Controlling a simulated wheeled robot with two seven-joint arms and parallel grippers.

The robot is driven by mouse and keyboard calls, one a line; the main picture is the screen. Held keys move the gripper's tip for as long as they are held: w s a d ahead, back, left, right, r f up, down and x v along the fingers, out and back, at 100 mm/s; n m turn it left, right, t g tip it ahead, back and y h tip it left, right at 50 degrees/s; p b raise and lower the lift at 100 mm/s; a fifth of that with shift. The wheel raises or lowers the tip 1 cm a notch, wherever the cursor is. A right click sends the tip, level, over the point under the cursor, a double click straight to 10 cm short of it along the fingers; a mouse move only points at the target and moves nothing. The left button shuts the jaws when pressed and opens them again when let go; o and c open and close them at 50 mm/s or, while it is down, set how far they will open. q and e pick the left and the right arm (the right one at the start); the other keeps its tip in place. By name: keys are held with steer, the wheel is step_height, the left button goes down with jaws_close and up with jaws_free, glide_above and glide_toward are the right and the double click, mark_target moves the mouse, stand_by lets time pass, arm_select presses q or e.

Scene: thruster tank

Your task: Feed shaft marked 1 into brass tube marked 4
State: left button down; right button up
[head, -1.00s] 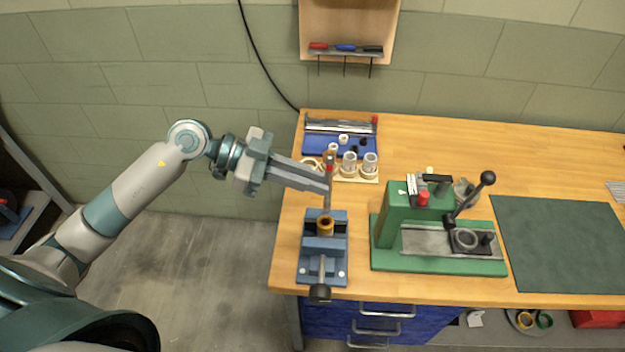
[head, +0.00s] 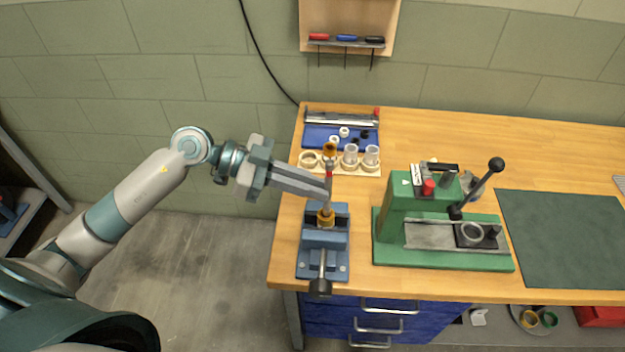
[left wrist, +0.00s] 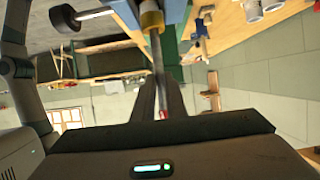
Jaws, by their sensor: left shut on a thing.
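A thin grey shaft with a red end (head: 329,173) stands upright in my left gripper (head: 327,194), which is shut on it. It also shows in the left wrist view (left wrist: 156,55), between the dark fingers (left wrist: 160,100). A brass tube (head: 326,219) stands upright in the blue vise (head: 311,241), directly below the gripper. The tube also shows in the left wrist view (left wrist: 151,19). The shaft's lower end is at the tube's mouth; I cannot tell how far inside it is. No number marks are readable. My right gripper is not in view.
A wooden rack (head: 345,171) with clear cups and a brass-coloured piece (head: 330,151) stands behind the vise. A blue tray (head: 320,134) lies behind that. A green press (head: 400,225) with a lever stands at the right, beside a dark mat (head: 570,240).

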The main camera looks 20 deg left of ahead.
arm_select(q)
steer(key=shift+f, duration=0.95)
steer(key=c, duration=1.7)
jaws_free()
